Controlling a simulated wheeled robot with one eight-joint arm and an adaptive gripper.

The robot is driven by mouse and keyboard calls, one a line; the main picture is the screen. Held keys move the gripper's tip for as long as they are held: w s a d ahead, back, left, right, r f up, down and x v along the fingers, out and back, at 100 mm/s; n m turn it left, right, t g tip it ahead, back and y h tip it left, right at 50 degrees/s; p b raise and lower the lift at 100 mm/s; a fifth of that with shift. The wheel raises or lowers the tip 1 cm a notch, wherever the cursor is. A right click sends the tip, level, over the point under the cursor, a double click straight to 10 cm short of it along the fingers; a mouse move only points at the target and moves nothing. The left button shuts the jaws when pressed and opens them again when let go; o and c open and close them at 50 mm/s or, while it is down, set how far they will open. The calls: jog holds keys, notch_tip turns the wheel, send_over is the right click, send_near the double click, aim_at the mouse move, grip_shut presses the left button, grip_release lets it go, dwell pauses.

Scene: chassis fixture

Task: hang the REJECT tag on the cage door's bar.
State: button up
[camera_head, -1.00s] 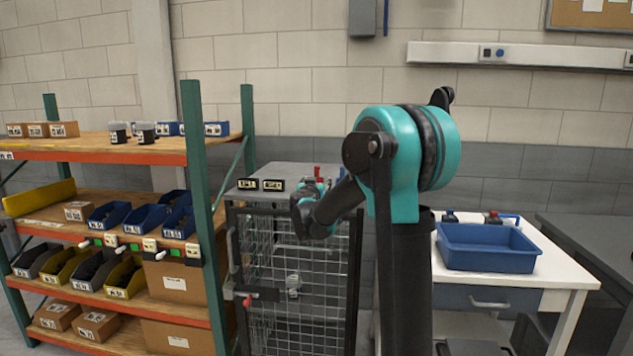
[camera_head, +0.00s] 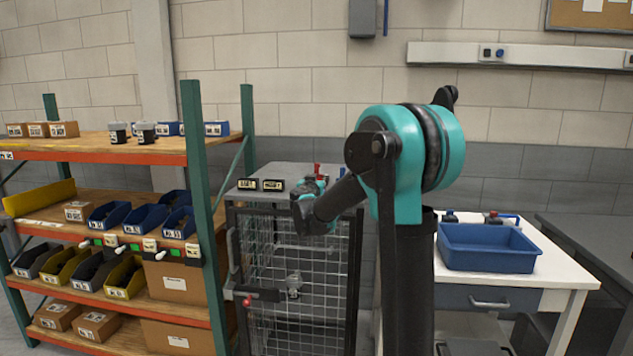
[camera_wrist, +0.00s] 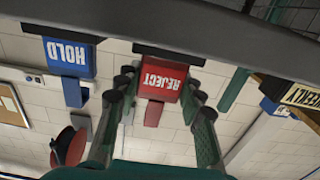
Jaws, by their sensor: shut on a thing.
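The REJECT tag (camera_wrist: 163,78), red with white letters, appears upside down at the centre of the wrist view. My gripper (camera_wrist: 158,92) has its dark fingers on either side of the tag and is shut on it. The tag's edge meets a dark strip at the picture's top; I cannot tell whether it still rests there. In the head view a small red piece (camera_head: 317,169) shows behind my wrist; my fingers are hidden there. The cage door (camera_head: 295,270) is dark-framed mesh.
A blue HOLD tag (camera_wrist: 68,57) stands beside the REJECT tag. Two small labelled blocks (camera_head: 260,185) sit on the cage top. The shelf rack (camera_head: 194,130) is close at left. A white table with a blue tray (camera_head: 485,262) stands at right.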

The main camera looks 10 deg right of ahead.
jog(key=shift+r, duration=1.25)
jog(key=v, duration=0.8)
